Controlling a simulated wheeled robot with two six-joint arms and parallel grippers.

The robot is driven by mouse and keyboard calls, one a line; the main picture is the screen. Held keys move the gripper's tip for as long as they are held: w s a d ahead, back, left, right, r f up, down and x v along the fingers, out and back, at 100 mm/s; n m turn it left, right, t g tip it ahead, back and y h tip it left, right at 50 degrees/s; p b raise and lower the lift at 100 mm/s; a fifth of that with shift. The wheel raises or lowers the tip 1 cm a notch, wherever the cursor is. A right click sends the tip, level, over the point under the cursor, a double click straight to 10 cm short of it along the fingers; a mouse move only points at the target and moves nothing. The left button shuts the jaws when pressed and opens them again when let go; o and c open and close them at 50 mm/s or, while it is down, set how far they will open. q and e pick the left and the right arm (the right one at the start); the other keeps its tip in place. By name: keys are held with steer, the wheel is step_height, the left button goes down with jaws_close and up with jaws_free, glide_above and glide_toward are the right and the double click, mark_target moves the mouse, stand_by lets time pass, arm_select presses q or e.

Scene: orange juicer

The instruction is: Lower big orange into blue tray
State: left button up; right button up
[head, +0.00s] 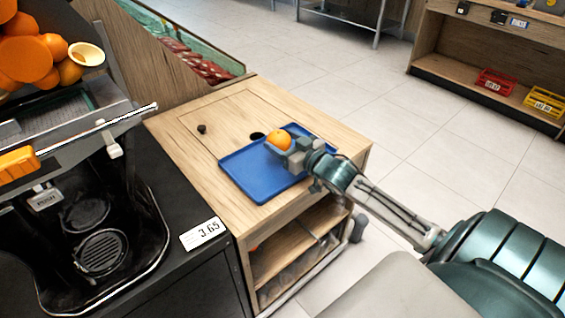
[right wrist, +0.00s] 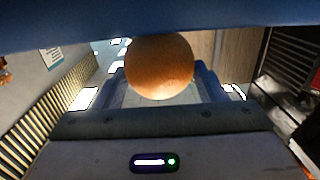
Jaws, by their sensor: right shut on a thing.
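The big orange (head: 279,140) is held over the far right part of the blue tray (head: 250,177), which lies flat on the wooden cabinet top. My right gripper (head: 284,147) reaches in from the right and is shut on the orange. In the right wrist view the orange (right wrist: 158,66) sits between the two fingers, and a blue band, likely the tray (right wrist: 60,28), crosses the top, close to the orange. I cannot tell whether the orange touches the tray. The rest of the tray looks empty. My left gripper is not in view.
A black juicer (head: 90,220) with several oranges on top stands at the left, with a price tag (head: 202,233) beside it. The wooden cabinet top (head: 190,110) has a small black knob (head: 202,129) and a dark hole beyond the tray. Red and yellow crates stand on a far shelf.

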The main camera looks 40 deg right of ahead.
steer(key=o, duration=1.2)
steer(key=shift+c, duration=0.2)
steer(key=shift+s, duration=0.15)
steer(key=shift+s+d+r+p, duration=0.1)
steer(key=shift+s+p, duration=0.4)
steer(key=shift+s, duration=0.05)
steer(key=p, duration=0.2)
glide_above(303, 173)
steer(key=w, duration=0.2)
steer(key=shift+w+r, duration=0.1)
steer(key=shift+w, duration=0.1)
steer(key=shift+s, duration=1.25)
steer(key=shift+s+d, duration=0.2)
steer(key=shift+s, duration=1.2)
